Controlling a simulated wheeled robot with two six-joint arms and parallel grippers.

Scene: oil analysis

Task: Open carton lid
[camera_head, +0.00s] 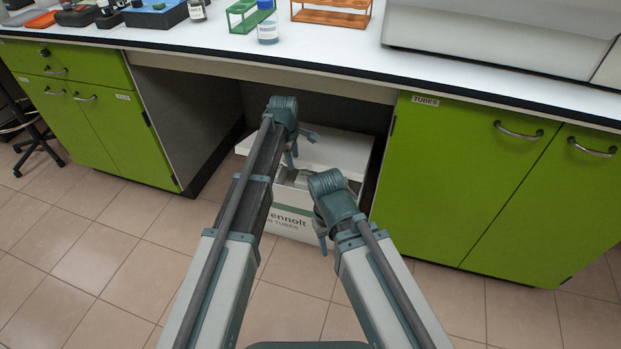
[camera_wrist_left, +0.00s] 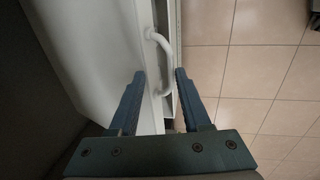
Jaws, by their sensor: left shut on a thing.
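The white carton (camera_head: 283,216) stands on the floor in the recess under the bench, with dark print on its front. Its white lid (camera_head: 330,149) is at the back of the top. It looks raised, with a gap at the front showing part of the inside. My left gripper (camera_head: 299,146) is at the lid. In the left wrist view, the fingers (camera_wrist_left: 157,82) sit on both sides of the white lid edge (camera_wrist_left: 150,112), below a white loop handle (camera_wrist_left: 161,50). My right gripper (camera_head: 322,238) points down at the carton's front right; its jaw gap is unclear.
Green cabinets (camera_head: 470,185) with metal handles stand right of the recess, and more (camera_head: 95,110) stand left. The white bench top (camera_head: 330,52) overhangs the carton and holds racks and a blue-capped bottle (camera_head: 267,24). The tiled floor (camera_head: 90,255) in front is clear.

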